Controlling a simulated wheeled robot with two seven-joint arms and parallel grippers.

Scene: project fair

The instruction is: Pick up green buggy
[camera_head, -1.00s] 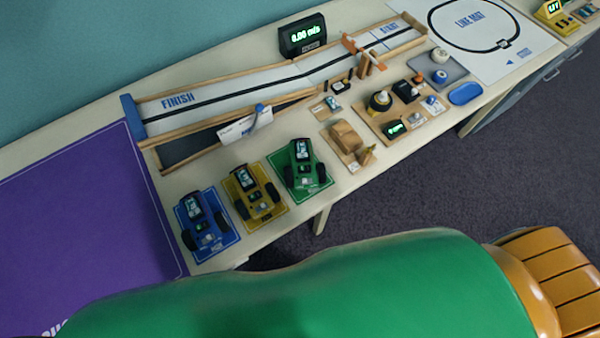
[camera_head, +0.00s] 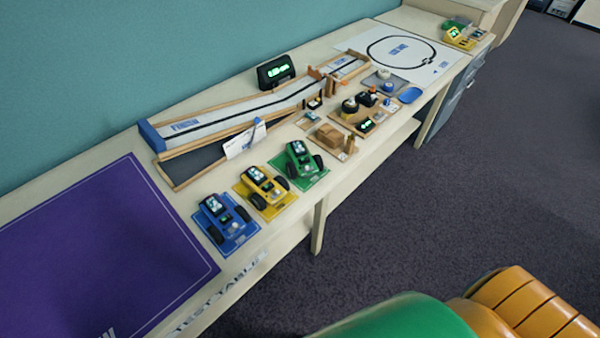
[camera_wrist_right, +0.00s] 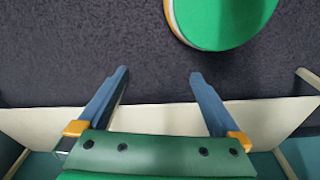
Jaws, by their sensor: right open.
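The green buggy (camera_head: 299,159) sits on a green mat (camera_head: 316,180) near the table's front edge, to the right of the yellow buggy (camera_head: 262,183) and the blue buggy (camera_head: 218,211). My right gripper (camera_wrist_right: 158,75) is open and empty in the right wrist view, with its two blue-grey fingers apart over the dark floor. No buggy shows between the fingers. Neither gripper shows in the head view, and my left gripper is in no view.
A ramp track (camera_head: 232,111) runs along the table behind the buggies. A wooden parts tray (camera_head: 343,122) stands to the right, and a purple mat (camera_head: 95,250) covers the left. The floor (camera_head: 420,235) in front looks clear.

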